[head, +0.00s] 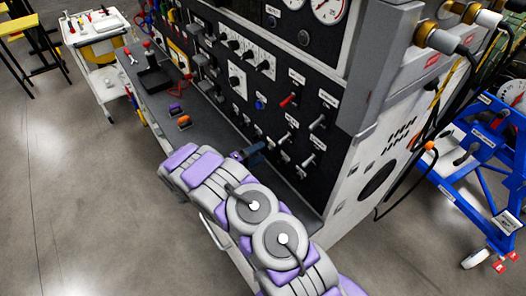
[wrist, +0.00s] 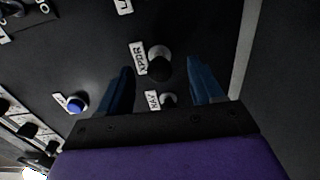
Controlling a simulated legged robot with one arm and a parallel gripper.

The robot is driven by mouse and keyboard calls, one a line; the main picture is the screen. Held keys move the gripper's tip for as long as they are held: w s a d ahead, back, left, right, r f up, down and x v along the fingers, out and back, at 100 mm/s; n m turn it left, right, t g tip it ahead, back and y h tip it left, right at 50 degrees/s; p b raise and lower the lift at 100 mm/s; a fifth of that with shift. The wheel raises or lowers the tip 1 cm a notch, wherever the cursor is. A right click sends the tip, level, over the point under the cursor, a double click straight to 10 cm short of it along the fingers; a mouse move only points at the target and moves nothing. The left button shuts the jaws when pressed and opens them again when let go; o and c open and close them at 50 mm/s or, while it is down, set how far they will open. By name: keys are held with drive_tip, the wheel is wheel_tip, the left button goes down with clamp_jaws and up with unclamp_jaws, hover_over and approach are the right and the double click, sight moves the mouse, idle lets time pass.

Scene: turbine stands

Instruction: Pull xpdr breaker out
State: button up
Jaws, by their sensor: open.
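The XPDR breaker (wrist: 159,65) is a round black knob with a pale grey collar, beside a white tag reading XPDR in the wrist view. My gripper (wrist: 160,72) is open, with its blue fingers apart to the left and right of the knob. A gap shows between each finger and the knob, so it is not gripped. In the head view my gripper (head: 249,154) is close to the lower part of the black panel (head: 262,101). I cannot make out the XPDR breaker there.
The NAV knob (wrist: 168,100) sits just below XPDR, between my fingers. A blue button (wrist: 76,104) is to the left. In the head view a red-handled switch (head: 288,100) and several silver toggles are on the panel. A grey ledge (head: 205,133) runs below it.

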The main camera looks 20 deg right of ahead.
drive_tip(key=a, duration=0.3)
drive_tip(key=s+a, duration=0.1)
drive_tip(key=a, duration=0.1)
drive_tip(key=shift+a, duration=0.4)
drive_tip(key=shift+s, duration=0.1)
idle(0.5)
